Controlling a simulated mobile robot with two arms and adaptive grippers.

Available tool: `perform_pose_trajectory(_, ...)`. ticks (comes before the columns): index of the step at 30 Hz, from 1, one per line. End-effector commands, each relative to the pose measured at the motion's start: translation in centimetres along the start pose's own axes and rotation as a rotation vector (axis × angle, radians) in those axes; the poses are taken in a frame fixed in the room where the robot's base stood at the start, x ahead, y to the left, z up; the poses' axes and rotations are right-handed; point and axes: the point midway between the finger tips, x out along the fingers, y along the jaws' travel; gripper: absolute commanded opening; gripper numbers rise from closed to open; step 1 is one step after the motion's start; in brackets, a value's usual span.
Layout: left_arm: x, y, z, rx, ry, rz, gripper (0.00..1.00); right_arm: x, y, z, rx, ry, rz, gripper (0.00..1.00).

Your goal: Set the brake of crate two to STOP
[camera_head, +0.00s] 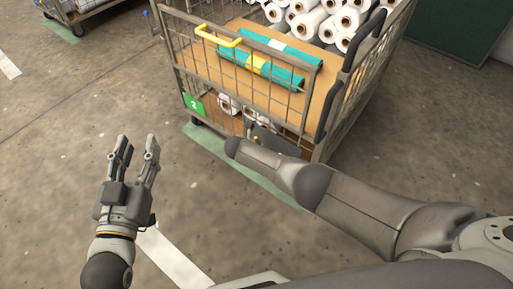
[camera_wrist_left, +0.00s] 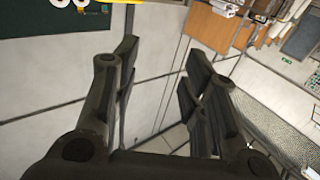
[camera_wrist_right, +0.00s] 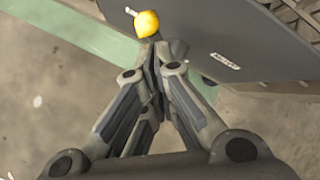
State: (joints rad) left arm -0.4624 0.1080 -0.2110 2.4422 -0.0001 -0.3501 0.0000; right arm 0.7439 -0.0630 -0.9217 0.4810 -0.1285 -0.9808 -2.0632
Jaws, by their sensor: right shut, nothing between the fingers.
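Crate two (camera_head: 318,110), a wire-sided trolley with a green "2" label (camera_head: 193,103), stands at upper centre in the head view. Low on its near side, the brake's yellow knob (camera_wrist_right: 146,23) shows in the right wrist view beside a dark grey plate (camera_wrist_right: 255,45). The plate's small white label is too small to read. My right gripper (camera_wrist_right: 158,48) is shut and empty, its fingertips just short of the knob in the picture; I cannot tell whether they touch. In the head view my arm partly covers this spot. My left gripper (camera_head: 137,145) is open and empty over the floor.
Crate two holds white rolls (camera_head: 310,22) and teal rolls (camera_head: 262,68) and has a yellow handle (camera_head: 218,37). Another trolley (camera_head: 85,8) stands at upper left. A green floor strip (camera_head: 235,160) runs under crate two. The floor at left is clear.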

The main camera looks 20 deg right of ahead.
Motion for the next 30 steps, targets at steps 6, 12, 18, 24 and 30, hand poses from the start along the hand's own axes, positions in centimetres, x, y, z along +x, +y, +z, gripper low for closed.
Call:
perform_pose_trajectory(6, -0.2, -0.1, 1.2, 0.001, -0.064, -0.003, 0.40, -0.3, -0.1, 0.2, 0.000, 0.000, 0.000, 0.00)
perform_pose_trajectory(12, -0.6, -0.3, 2.4, 0.002, -0.118, -0.007, 0.40, -0.4, -0.1, 0.2, 0.000, 0.000, 0.000, 0.00)
perform_pose_trajectory(18, -0.6, -0.4, 2.6, 0.003, -0.126, -0.009, 0.40, -0.3, -0.1, 0.2, 0.000, 0.000, 0.000, 0.00)
perform_pose_trajectory(24, -0.4, -0.5, 2.4, 0.009, -0.121, -0.007, 0.40, -0.4, -0.1, 0.2, 0.000, 0.000, 0.000, 0.00)
perform_pose_trajectory(30, -0.8, -0.6, 3.6, 0.007, -0.197, -0.012, 0.40, -0.6, -0.3, 0.2, 0.000, 0.000, 0.000, 0.00)
